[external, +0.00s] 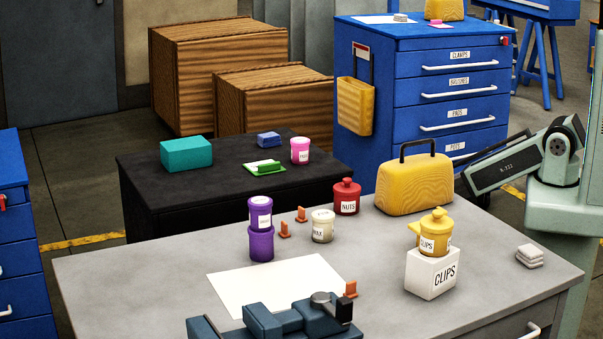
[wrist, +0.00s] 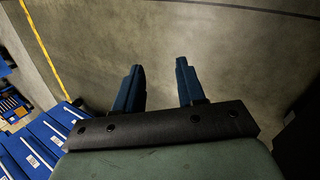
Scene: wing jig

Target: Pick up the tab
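Several small orange pieces that may be tabs stand on the grey table (external: 150,270). One orange piece (external: 302,214) and a second orange piece (external: 285,229) are between the purple containers and the white jar. A third orange piece (external: 351,289) is at the right corner of a white sheet (external: 275,285). I cannot tell which is the tab. My gripper (wrist: 160,66) shows in the wrist view with its two blue fingers apart and nothing between them, over bare floor. I cannot make it out in the external view, where my arm is at the right.
A blue vise-like fixture (external: 270,320) is at the table's front. Purple containers (external: 261,243), a white jar (external: 322,228), a red nuts jar (external: 346,198), a yellow case (external: 415,185) and a clips box (external: 432,275) stand on the table. Blue drawers (wrist: 45,140) show in the wrist view.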

